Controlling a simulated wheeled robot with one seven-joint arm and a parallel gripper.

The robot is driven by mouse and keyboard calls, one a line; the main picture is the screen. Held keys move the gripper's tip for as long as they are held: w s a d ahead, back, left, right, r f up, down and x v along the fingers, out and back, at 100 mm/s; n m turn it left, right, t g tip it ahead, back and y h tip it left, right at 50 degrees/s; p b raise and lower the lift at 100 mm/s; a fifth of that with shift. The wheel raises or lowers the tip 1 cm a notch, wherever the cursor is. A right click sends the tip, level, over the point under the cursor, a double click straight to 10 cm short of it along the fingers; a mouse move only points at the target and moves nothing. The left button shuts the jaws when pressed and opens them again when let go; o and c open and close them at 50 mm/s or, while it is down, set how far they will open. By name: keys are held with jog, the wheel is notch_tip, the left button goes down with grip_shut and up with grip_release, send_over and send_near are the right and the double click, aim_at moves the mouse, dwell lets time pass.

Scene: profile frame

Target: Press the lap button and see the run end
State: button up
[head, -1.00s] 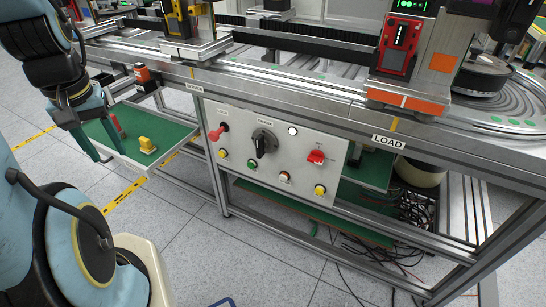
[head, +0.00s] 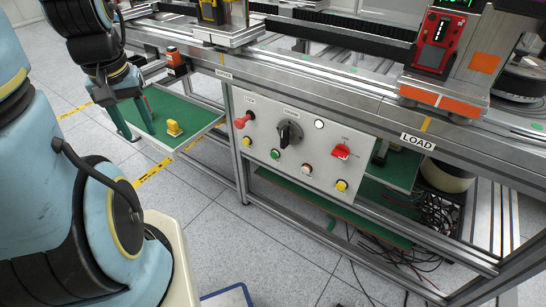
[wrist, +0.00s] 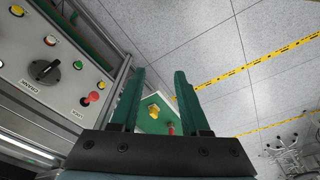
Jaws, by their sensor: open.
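The pale control panel (head: 300,150) hangs under the bench rail. It has a red knob (head: 243,120), a black rotary crank (head: 290,134), a white round button or lamp (head: 319,124) and a red switch (head: 341,151). Along its lower part are a left yellow button (head: 247,141), a green button (head: 275,155), a pale button (head: 307,169) and a right yellow button (head: 341,186). I cannot read which one is the lap button. My gripper (head: 139,128) is open and empty, left of the panel. In the wrist view the panel (wrist: 28,62) lies left of my gripper (wrist: 159,82).
A green shelf (head: 195,122) with a yellow block (head: 173,128) lies behind my gripper. A bench leg (head: 239,170) stands at the panel's left edge. Loose cables (head: 385,265) lie under the bench. Open floor (head: 215,240) lies before the panel.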

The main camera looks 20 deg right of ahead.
grip_shut()
dwell(1.5)
